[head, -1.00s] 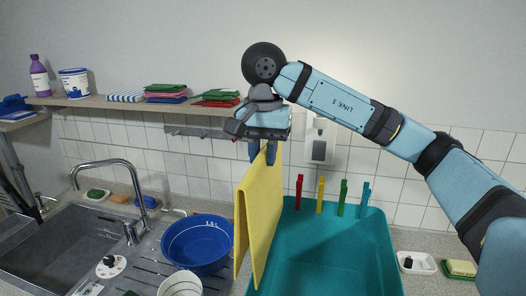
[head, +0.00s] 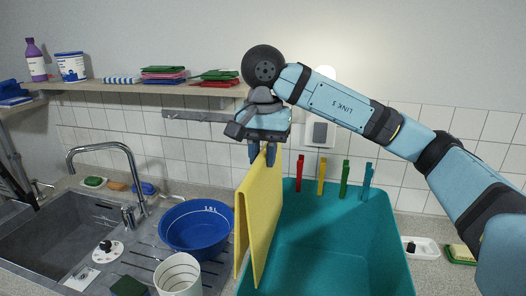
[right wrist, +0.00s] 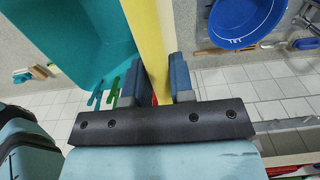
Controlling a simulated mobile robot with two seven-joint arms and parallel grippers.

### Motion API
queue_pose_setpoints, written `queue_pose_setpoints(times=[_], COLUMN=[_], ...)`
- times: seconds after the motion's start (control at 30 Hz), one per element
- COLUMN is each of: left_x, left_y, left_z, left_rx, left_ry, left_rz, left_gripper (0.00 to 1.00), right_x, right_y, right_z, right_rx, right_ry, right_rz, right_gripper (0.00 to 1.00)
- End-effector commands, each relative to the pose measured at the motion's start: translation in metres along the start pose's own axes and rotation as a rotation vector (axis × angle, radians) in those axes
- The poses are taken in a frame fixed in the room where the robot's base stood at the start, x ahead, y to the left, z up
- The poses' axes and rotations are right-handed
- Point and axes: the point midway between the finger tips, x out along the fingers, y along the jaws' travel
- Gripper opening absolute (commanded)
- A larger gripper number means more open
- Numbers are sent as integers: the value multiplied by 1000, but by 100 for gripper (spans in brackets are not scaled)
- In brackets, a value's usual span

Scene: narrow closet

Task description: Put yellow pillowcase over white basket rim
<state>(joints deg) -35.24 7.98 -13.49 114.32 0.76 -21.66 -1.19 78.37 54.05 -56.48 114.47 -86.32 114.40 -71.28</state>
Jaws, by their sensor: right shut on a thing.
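The yellow cloth (head: 258,215), which I take for the pillowcase, hangs folded from my right gripper (head: 263,156). The gripper is shut on its top edge, and the cloth also shows between the fingers in the right wrist view (right wrist: 150,40). It hangs at the left side of a teal tub (head: 340,245); I cannot tell whether it touches the tub. No white basket is clearly visible; a white ringed container (head: 178,274) stands at the bottom, left of the cloth. My left gripper is not in view.
A blue basin (head: 197,232) stands left of the cloth, beside the grey sink (head: 45,235) and tap (head: 110,150). Several coloured pegs (head: 321,176) clip on the tub's back rim. A shelf (head: 200,88) with folded cloths runs behind. The tub looks empty.

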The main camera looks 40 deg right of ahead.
Motion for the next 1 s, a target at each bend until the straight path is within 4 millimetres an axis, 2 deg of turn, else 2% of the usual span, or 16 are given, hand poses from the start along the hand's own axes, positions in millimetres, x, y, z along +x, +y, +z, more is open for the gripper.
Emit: queue_pose_setpoints(times=[1.0], left_x=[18], left_y=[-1], left_z=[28], left_rx=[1], left_ry=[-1], left_rz=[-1], left_gripper=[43], right_x=[63], right_y=[0], right_z=[0], right_rx=[0], right_ry=[0], right_rz=[0], right_gripper=[0])
